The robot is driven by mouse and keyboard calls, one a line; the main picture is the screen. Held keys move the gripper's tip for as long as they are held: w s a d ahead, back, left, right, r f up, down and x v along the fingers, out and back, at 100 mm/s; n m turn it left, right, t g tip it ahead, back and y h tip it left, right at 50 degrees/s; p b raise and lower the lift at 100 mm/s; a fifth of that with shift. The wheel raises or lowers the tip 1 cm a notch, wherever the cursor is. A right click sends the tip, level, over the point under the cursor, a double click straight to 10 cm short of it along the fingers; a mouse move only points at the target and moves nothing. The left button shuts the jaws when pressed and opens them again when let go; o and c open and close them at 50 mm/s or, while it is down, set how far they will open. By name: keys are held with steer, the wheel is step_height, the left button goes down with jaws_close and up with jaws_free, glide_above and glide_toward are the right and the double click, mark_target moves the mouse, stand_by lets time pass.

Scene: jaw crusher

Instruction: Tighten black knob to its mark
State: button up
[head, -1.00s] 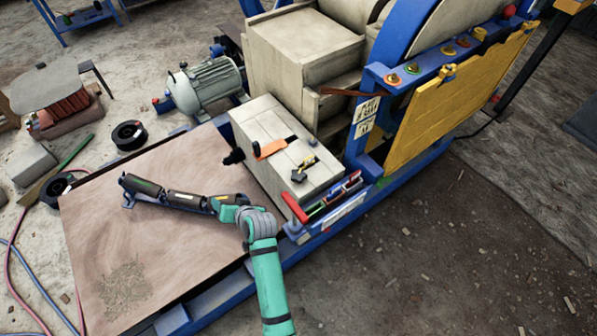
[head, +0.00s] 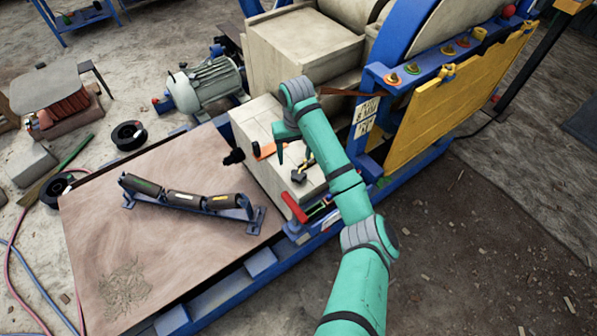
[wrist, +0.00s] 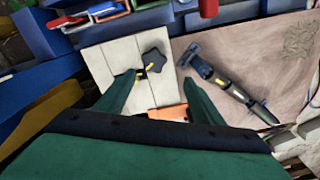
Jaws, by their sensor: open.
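A black star-shaped knob (head: 299,176) sits on top of the pale box (head: 258,125), with a small yellow-and-black piece beside it. In the wrist view the knob (wrist: 154,61) lies just beyond my fingertips, roughly between their lines, with a yellow mark at its near side. I cannot tell whether the knob is at its mark. My gripper (wrist: 158,77) is open and empty above the box; the head view shows it (head: 293,157) partly hidden by my arm. It looks apart from the knob.
An orange-handled piece (head: 268,149) lies on the box, under my gripper. A red lever (head: 294,208) stands at the box's front. A roller frame (head: 188,198) rests on the brown plate (head: 95,235). A yellow panel (head: 440,105) stands to the right.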

mark_target(298, 174)
steer(key=f, duration=0.3)
steer(key=d+f, duration=0.1)
steer(key=f, duration=0.6)
steer(key=shift+d, duration=0.15)
steer(key=c, duration=1)
steer(key=shift+w+n, duration=0.1)
steer(key=shift+n, duration=2.7)
steer(key=shift+c, duration=0.2)
